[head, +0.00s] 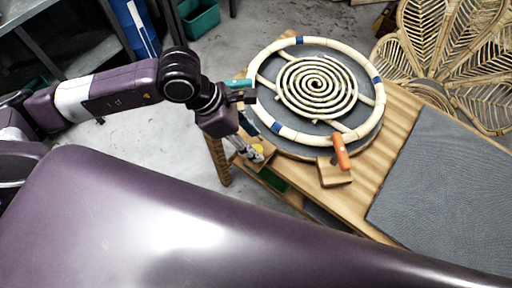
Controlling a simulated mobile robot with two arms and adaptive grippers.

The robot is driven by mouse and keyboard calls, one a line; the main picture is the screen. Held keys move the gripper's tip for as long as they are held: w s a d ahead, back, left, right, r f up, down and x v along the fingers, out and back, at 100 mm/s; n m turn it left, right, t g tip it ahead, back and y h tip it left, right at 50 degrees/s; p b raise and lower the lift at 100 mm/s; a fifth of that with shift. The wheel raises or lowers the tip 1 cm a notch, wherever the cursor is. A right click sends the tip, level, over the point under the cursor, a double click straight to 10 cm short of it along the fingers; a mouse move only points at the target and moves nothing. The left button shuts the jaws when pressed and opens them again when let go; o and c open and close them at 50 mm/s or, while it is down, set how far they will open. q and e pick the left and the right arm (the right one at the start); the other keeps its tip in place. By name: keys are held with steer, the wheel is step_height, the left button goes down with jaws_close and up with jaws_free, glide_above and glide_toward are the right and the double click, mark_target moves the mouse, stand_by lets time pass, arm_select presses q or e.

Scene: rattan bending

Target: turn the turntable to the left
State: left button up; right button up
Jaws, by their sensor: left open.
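The turntable (268,70) is a round grey disc on the wooden table. It carries a pale rattan ring (372,117) with blue bands and a rattan spiral (318,86) in the middle. My left gripper (251,150) is open and points down at the near left edge of the turntable, close to a small yellow part on a wooden block. Whether it touches the rim or the block I cannot tell. My right gripper is not in view.
An orange handle (341,151) stands on a wooden block at the turntable's near edge. A teal piece (237,84) shows at its left edge, partly behind my wrist. A dark grey mat (440,185) covers the table's right. A woven rattan chair back (455,45) stands behind.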

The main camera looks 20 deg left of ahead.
arm_select(q)
steer(key=shift+y, duration=0.6)
steer(key=f, duration=0.2)
steer(key=w+f+p, duration=0.1)
steer(key=f, duration=0.2)
steer(key=w+f, duration=0.1)
steer(key=f, duration=0.2)
steer(key=shift+d+p, duration=0.15)
steer(key=shift+p, duration=0.2)
steer(key=shift+r, duration=0.1)
jaws_close()
